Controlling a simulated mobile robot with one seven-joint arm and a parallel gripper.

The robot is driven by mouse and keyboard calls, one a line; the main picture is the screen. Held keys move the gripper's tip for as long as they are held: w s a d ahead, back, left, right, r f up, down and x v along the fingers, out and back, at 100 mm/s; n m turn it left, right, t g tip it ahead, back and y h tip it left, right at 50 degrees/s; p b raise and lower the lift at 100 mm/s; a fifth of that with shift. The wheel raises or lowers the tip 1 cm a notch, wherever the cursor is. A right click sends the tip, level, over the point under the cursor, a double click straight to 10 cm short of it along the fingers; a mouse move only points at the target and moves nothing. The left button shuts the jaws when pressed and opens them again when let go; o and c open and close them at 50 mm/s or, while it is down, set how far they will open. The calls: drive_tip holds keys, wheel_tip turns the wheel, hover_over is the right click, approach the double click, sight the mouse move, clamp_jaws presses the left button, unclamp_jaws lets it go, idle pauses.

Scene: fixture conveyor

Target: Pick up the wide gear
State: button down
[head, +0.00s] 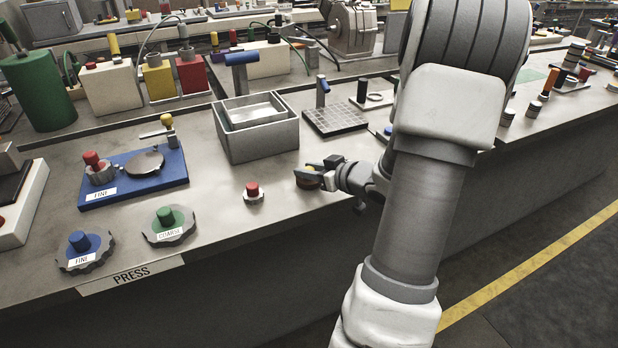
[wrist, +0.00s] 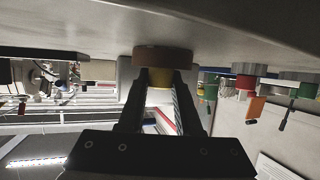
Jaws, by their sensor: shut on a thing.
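My gripper (head: 318,172) is at the front part of the bench, right of the small red-knobbed gear. It is shut on the yellow knob of a brown disc (head: 308,183). In the wrist view, the disc (wrist: 163,57) lies at the fingertips with its yellow knob (wrist: 160,77) between the fingers. It is at or very near the bench top; I cannot tell whether it touches. No label reading "wide" is legible, and the disc's edge teeth are not clear. Toothed gears stand left: blue-knobbed "FINE" (head: 84,262), green-knobbed "COARSE" (head: 170,236) and a small red-knobbed one (head: 253,198).
A blue fixture plate (head: 130,190) marked "FINE" stands at left. A grey open bin (head: 258,145) and a dark grid tray (head: 335,119) stand behind my gripper. The bench front edge has a "PRESS" label (head: 131,275). Bare bench lies around the red-knobbed gear.

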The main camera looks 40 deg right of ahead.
sight(312, 169)
drive_tip(key=shift+r, duration=0.1)
drive_tip(key=shift+r+p, duration=0.3)
drive_tip(key=shift+r, duration=0.25)
drive_tip(key=r, duration=0.1)
drive_tip(key=r+p, duration=0.2)
drive_tip(key=r, duration=0.1)
drive_tip(key=shift+s+d, duration=0.3)
drive_tip(key=shift+d, duration=0.05)
drive_tip(key=s+d+r+p, duration=0.3)
drive_tip(key=s+d+r, duration=0.2)
drive_tip(key=s+d, duration=0.2)
drive_tip(key=shift+s+d+r+p, duration=0.15)
drive_tip(key=shift+d+r+p, duration=0.2)
drive_tip(key=shift+d, duration=0.15)
drive_tip(key=shift+r, duration=0.1)
